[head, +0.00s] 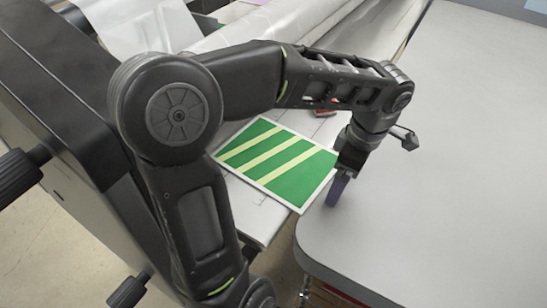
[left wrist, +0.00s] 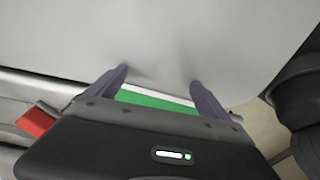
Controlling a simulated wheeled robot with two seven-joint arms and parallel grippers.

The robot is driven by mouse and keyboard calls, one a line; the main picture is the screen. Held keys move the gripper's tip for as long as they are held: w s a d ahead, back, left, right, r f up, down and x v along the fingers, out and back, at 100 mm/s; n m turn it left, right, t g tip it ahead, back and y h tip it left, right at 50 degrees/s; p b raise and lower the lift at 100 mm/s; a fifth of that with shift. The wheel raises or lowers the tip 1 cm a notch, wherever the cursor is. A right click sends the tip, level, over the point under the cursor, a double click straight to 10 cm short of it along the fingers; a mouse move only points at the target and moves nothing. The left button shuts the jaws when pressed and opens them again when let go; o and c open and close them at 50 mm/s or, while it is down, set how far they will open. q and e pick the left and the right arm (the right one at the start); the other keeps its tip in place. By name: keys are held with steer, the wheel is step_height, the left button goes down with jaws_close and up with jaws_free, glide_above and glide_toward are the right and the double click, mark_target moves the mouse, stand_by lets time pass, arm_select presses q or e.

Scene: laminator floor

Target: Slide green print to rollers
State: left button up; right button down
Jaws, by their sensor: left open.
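The green print (head: 278,163), with pale yellow diagonal stripes and a white border, lies flat on the light feed bed in front of the laminator. Its right corner reaches the edge of the grey table. My left gripper (head: 336,190) points down at the print's right edge, by the table's edge. In the left wrist view the gripper (left wrist: 158,82) is open, its two purple fingers apart. A strip of the green print (left wrist: 150,101) shows between them, mostly hidden by the gripper body. The rollers (head: 290,28) with clear film lie at the top, partly behind my arm. My right gripper is not seen.
The grey table (head: 450,170) fills the right side and is bare. The dark laminator housing (head: 60,90) with knobs stands at the left. A small red item (left wrist: 36,120) lies beside the gripper in the left wrist view.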

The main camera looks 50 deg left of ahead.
mark_target(335, 171)
arm_select(q)
steer(key=shift+w+d, duration=0.1)
steer(key=shift+d, duration=0.15)
steer(key=shift+w, duration=0.15)
stand_by(0.4)
steer(key=shift+w+a, duration=0.25)
steer(key=shift+w, duration=0.4)
steer(key=shift+w+a, duration=0.2)
steer(key=shift+w, duration=0.45)
steer(key=shift+a, duration=0.25)
steer(key=shift+s+a+b, duration=0.15)
steer(key=shift+s+a, duration=0.1)
steer(key=shift+a, duration=0.4)
steer(key=shift+s+a+b, duration=0.15)
steer(key=shift+s+a, duration=0.05)
steer(key=shift+a, duration=0.4)
stand_by(0.3)
steer(key=shift+d, duration=0.2)
stand_by(0.3)
steer(key=shift+s+d, duration=0.1)
steer(key=shift+s, duration=0.05)
steer(key=shift+s+d+b, duration=0.25)
steer(key=shift+s+b, duration=0.35)
steer(key=shift+s, duration=0.25)
